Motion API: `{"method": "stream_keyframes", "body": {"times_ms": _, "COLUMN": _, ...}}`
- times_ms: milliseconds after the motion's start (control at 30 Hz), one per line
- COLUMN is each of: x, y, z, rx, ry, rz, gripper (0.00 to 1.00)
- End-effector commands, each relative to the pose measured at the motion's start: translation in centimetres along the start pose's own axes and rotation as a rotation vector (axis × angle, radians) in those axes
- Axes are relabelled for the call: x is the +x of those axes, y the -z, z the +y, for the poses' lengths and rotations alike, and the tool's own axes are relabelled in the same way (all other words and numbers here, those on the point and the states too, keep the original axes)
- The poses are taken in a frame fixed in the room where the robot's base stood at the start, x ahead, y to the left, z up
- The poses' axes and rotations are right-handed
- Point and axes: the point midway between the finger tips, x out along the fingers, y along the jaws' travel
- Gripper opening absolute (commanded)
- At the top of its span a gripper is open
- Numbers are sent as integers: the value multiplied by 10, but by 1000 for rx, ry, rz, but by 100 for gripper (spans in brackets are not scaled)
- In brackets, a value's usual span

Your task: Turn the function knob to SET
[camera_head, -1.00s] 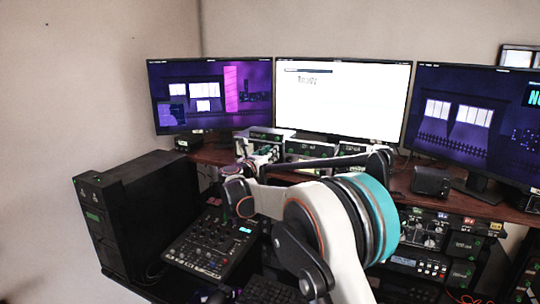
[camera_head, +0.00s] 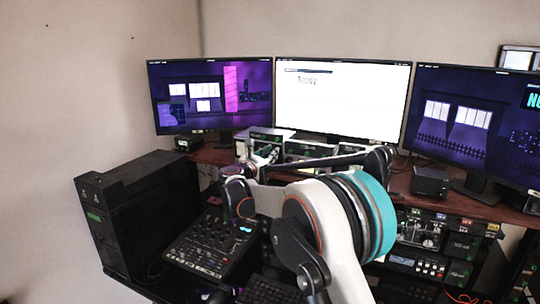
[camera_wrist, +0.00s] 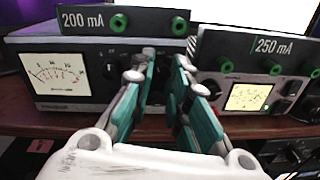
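My gripper (camera_wrist: 166,62) shows in the wrist view with its two teal-lined fingers apart, tips pointing at the right part of a grey unit (camera_wrist: 92,60) labelled 200 mA. A dark gap lies between the fingers. Small dark knobs (camera_wrist: 109,71) sit on this unit's face, left of the fingers. The function knob and the SET mark cannot be made out; the fingers hide part of the face. Whether the tips touch a knob cannot be told. In the head view my gripper (camera_head: 262,157) is small, in front of the units below the middle monitor.
A second unit (camera_wrist: 215,82) labelled 250 mA, with a lit yellow meter (camera_wrist: 249,97), stands close to the right finger. The wooden shelf (camera_wrist: 40,128) lies below. Monitors (camera_head: 343,100) stand behind. A mixer (camera_head: 212,243) and a black tower (camera_head: 140,215) are at left.

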Motion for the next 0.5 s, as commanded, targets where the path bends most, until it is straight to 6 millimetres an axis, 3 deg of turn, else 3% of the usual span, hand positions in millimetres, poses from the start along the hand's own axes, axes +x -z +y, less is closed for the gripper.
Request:
{"method": "stream_keyframes", "body": {"times_ms": 100, "x": 0, "y": 0, "z": 0, "rx": -1, "ry": -1, "rz": 0, "gripper": 37}}
{"method": "stream_keyframes", "body": {"times_ms": 500, "x": -6, "y": 0, "z": 1, "rx": -1, "ry": -1, "rz": 0, "gripper": 37}}
